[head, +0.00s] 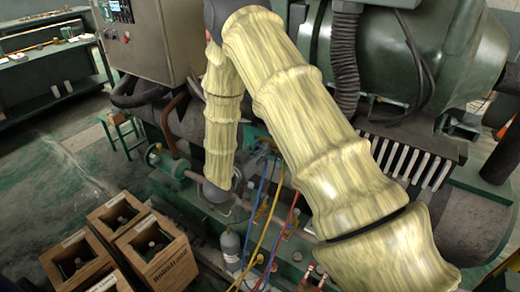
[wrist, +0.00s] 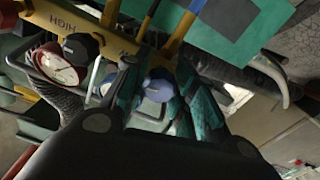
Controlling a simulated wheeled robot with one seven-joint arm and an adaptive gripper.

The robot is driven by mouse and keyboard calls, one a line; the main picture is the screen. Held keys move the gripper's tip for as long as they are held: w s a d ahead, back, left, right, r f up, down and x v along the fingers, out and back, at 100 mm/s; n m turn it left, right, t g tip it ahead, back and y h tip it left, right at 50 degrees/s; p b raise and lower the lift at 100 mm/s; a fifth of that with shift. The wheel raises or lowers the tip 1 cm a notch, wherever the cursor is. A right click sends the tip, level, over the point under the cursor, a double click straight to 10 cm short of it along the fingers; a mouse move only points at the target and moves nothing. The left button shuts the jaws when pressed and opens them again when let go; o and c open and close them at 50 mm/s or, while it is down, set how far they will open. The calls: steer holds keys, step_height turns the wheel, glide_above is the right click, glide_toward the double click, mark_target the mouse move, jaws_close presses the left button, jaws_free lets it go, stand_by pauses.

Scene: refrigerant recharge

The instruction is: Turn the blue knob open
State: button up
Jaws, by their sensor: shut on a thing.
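The blue knob (wrist: 158,83) shows in the middle of the wrist view, on a yellow manifold (wrist: 118,42) marked HIGH. My gripper (wrist: 160,92) is around it, with one dark teal finger on each side, and is shut on it. The fingers hide the knob's sides, and I cannot tell how far the knob is turned. In the head view my sleeved arm hides the knob.
A round dial gauge (wrist: 58,68) and a black knob (wrist: 80,47) sit left of the blue knob. In the head view, blue, yellow and red hoses (head: 262,232) hang beside my arm. Wooden crates (head: 160,250) stand on the floor at lower left.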

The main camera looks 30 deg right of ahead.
steer(key=n, duration=0.4)
steer(key=shift+r+n+p, duration=0.1)
steer(key=shift+n+p, duration=0.2)
steer(key=shift+p, duration=0.05)
steer(key=n, duration=0.4)
steer(key=shift+p, duration=0.4)
steer(key=n, duration=0.5)
steer(key=shift+p, duration=0.4)
steer(key=shift+n+p, duration=0.3)
steer(key=shift+n, duration=1.8)
steer(key=o, duration=1)
steer(key=shift+o, duration=0.2)
steer(key=shift+a, duration=0.1)
